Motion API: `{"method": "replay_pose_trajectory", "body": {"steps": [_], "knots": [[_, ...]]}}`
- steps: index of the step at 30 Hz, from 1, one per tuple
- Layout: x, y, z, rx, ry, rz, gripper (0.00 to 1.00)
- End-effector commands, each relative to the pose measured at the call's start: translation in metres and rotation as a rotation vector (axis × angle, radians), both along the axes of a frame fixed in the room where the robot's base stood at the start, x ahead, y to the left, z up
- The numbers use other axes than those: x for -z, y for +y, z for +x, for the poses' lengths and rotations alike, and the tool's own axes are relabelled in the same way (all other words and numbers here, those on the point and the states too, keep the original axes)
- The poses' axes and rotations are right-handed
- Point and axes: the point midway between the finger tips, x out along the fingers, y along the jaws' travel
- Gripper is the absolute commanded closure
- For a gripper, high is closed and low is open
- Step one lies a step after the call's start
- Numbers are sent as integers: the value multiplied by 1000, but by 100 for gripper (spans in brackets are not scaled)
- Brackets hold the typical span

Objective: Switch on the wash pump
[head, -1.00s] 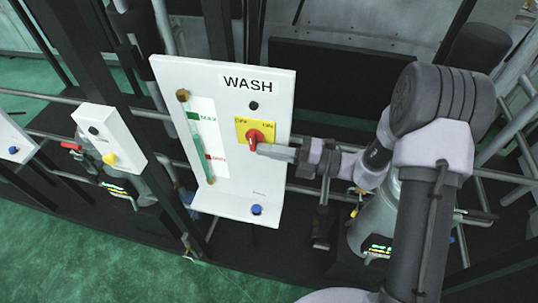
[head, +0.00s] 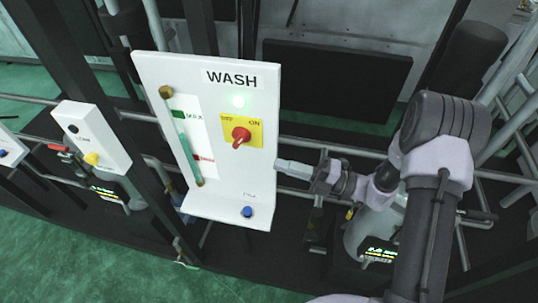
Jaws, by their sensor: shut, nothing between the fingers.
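The white panel marked WASH (head: 205,72) stands in the middle of the head view. On it is a red rotary switch (head: 241,137) on a yellow plate (head: 227,128); the word ON is legible at the plate's upper right. The knob's handle points down and a little left. A blue button (head: 247,212) sits low on the panel. My gripper (head: 277,165) is shut and empty, just right of the switch and apart from it, near the panel's right edge.
A sight tube (head: 185,145) runs down the panel's left part beside green and red marks. Pipes and dark posts surround the panel. A small lit display (head: 380,254) is at the lower right.

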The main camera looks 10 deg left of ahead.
Motion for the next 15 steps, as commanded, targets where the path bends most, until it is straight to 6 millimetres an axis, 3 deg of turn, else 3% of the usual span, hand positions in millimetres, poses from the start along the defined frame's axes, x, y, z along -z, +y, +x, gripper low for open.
{"method": "replay_pose_trajectory", "body": {"steps": [6, 15], "knots": [[21, -35, -3, 0, -1, -1, 100], [27, -46, -4, -2, 0, 0, 100]]}}
